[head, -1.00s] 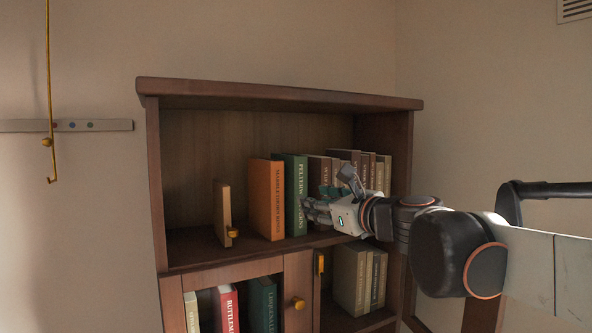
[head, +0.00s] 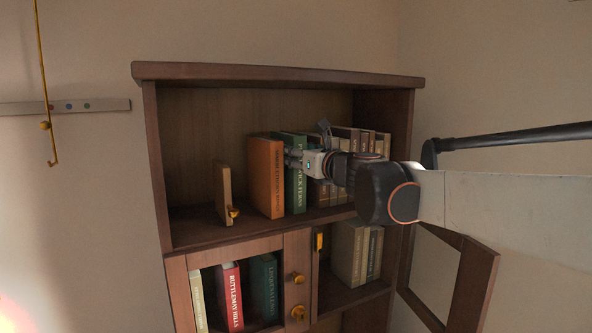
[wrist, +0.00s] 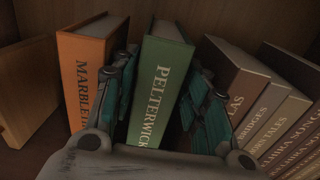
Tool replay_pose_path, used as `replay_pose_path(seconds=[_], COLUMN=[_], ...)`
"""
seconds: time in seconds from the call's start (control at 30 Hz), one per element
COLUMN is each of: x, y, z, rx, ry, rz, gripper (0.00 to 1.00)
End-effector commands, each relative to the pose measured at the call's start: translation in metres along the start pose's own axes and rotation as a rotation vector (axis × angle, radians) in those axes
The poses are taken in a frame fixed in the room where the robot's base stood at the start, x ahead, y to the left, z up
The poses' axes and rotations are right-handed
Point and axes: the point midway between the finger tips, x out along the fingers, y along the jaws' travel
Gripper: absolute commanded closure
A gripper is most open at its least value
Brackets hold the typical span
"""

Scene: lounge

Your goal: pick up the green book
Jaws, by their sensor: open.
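The green book (head: 297,190), with "Pelterwick" on its spine, stands upright on the upper shelf between an orange book (head: 265,178) and a row of brown books (head: 345,192). In the wrist view, the green book (wrist: 162,85) is in the middle, between the two teal-padded fingers of my gripper (wrist: 160,70). The left fingers lie in the gap beside the orange book, the right ones in the gap before the brown books. The gripper (head: 291,158) is open around the upper part of the spine. I cannot tell whether either finger touches the book.
A tan board or bookend (head: 223,190) stands further left on the shelf (head: 200,232), with clear room around it. The lower compartments hold a dark green book (head: 264,290), a red book (head: 231,298) and several others. An open door (head: 478,285) hangs at the right.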

Motion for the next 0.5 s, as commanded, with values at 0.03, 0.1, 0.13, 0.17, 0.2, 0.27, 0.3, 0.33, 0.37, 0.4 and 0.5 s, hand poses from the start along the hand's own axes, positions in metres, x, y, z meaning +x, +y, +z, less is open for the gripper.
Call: replay_pose_path(seconds=[0.03,0.1,0.13,0.17,0.2,0.27,0.3,0.33,0.37,0.4,0.5], x=[0.004,0.011,0.015,0.019,0.025,0.033,0.038,0.041,0.044,0.046,0.050], y=[0.001,0.002,0.002,0.003,0.003,0.004,0.003,0.003,0.004,0.004,0.003], z=[0.000,0.000,0.000,-0.001,-0.001,-0.002,-0.002,-0.002,-0.002,-0.003,-0.003], rx=[0.000,0.000,0.000,0.000,0.000,0.000,0.000,0.000,0.000,0.000,0.000], ry=[0.000,0.000,0.000,0.000,0.000,0.000,0.000,0.000,0.000,0.000,0.000], rz=[0.001,0.002,0.002,0.002,0.002,0.001,0.001,0.001,0.001,0.001,0.001], gripper=[0.58,0.58,0.58,0.58,0.58,0.58,0.58,0.58,0.58,0.58,0.58])
